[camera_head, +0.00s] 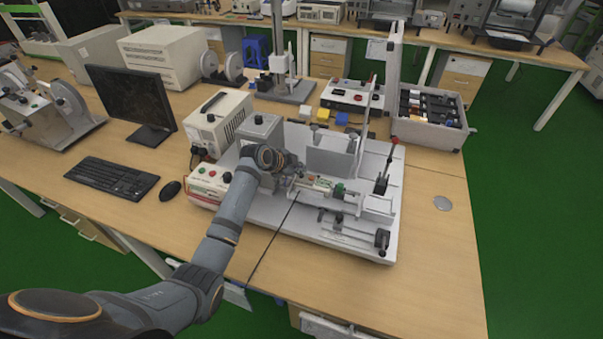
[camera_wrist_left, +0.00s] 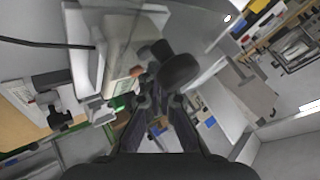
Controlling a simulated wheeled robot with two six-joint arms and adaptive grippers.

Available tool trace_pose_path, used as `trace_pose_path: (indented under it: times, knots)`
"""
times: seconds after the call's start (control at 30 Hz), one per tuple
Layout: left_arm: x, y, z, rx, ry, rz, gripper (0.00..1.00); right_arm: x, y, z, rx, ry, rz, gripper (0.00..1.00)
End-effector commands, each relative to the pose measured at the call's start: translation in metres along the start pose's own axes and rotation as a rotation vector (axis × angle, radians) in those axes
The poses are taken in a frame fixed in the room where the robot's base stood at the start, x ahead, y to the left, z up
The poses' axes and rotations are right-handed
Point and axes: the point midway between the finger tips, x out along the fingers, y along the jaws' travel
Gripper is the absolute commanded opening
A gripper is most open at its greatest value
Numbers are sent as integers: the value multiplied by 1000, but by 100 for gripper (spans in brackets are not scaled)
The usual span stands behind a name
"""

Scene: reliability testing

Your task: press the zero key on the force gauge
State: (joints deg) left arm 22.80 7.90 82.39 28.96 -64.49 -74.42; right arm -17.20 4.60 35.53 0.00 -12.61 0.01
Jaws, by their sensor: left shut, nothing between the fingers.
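The force gauge (camera_head: 318,186), a small pale body with green and orange parts, lies on the grey test stand (camera_head: 290,218) on the table. My left gripper (camera_head: 294,183) is over its left end, with its fingers shut and empty. In the left wrist view the gripper's dark fingers (camera_wrist_left: 157,108) point at a pale body, probably the gauge (camera_wrist_left: 118,68), with a small orange key (camera_wrist_left: 136,71) close to the fingertips. I cannot tell whether they touch. The zero key's label is not readable. My right gripper is not in view.
A red-tipped lever (camera_head: 386,166) and a parts crate (camera_head: 430,120) stand to the right. A keyboard (camera_head: 112,177), mouse (camera_head: 170,190) and monitor (camera_head: 132,102) are on the left.

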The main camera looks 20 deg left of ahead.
Motion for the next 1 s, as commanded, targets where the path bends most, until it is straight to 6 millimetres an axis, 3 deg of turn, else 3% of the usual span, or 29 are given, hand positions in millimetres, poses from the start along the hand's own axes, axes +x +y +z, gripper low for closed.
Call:
trace_pose_path:
  times: [0.37, 0.83, 1.0]
  knots:
    - [-3, -2, -2, 0, 0, -1, 0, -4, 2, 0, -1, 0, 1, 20]
    - [-35, -26, -25, 0, 0, -1, 0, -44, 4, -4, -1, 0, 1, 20]
    - [-37, -27, -27, 0, 0, 0, 0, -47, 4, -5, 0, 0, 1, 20]
